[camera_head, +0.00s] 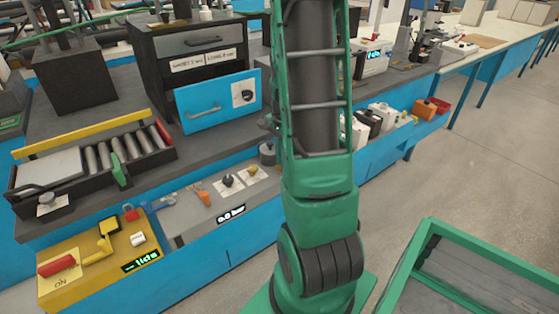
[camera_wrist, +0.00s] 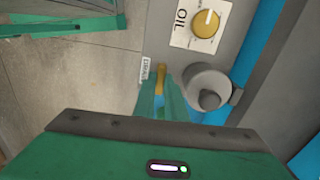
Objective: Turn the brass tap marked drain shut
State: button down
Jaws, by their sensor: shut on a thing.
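The brass tap (camera_wrist: 161,74) shows in the wrist view as a narrow yellow-brown lever at the tips of my gripper (camera_wrist: 160,98). The green fingers are shut on it. A small white label (camera_wrist: 145,69) stands just left of the tap; its lettering is too small to read surely. Most of the tap's body is hidden by the fingers. In the head view, the tap and my gripper are hidden behind my green arm.
A grey cylindrical pot (camera_wrist: 207,82) stands close right of the fingers. A yellow knob (camera_wrist: 207,23) on an OIL plate lies beyond it. In the head view, an open blue drawer (camera_head: 219,105) juts over the bench, and a yellow switch box (camera_head: 95,285) stands front left.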

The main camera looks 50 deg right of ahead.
jog(key=shift+w+a+m, duration=0.2)
jog(key=shift+w+m, duration=0.05)
jog(key=shift+m, duration=0.05)
dwell(0.4)
jog(key=c, duration=1.8)
grip_release()
jog(key=shift+s+d, duration=0.1)
jog(key=shift+r, duration=0.1)
notch_tip(320, 180, up, 11)
jog(key=shift+f, duration=0.2)
